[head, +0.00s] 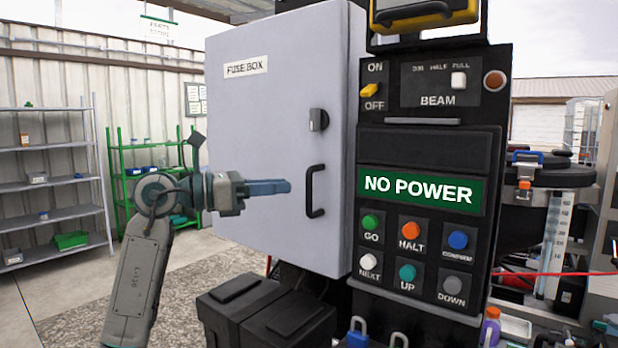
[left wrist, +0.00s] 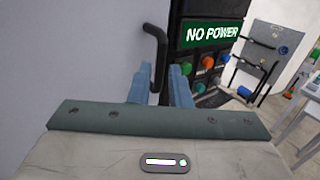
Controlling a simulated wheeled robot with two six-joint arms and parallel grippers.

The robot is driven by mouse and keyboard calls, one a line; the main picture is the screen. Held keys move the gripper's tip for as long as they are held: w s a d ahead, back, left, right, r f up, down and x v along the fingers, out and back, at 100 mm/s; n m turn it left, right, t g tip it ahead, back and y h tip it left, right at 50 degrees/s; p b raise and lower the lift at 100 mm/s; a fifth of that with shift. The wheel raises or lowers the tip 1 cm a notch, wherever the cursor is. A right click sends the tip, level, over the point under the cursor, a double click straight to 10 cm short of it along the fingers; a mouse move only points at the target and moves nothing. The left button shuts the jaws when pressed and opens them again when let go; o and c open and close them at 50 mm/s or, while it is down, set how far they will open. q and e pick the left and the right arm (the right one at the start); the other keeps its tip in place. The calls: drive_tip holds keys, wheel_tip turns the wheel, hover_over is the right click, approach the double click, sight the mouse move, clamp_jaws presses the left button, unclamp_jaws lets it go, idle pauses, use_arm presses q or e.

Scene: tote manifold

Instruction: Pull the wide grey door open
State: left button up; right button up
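The wide grey door (head: 262,90) is the front of the box labelled FUSE BOX, and it looks shut. A black bar handle (head: 316,191) stands upright near its right edge. A small dark latch knob (head: 318,120) sits above the handle. My left gripper (head: 288,187) points right at the handle, in front of the door, with its fingertips just short of it in the head view. In the left wrist view its two blue fingers (left wrist: 160,88) are apart, and the handle (left wrist: 161,50) shows between and beyond them. I cannot tell contact. My right gripper is out of view.
A black control panel (head: 430,120) with a NO POWER sign and several buttons stands right of the door. Dark boxes (head: 265,308) sit below the door. Shelves (head: 50,170) stand at the far left, with open floor before them.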

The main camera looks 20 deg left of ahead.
sight(309, 208)
use_arm(q)
drive_tip(key=p+x, duration=0.2)
drive_tip(key=x, duration=0.5)
clamp_jaws()
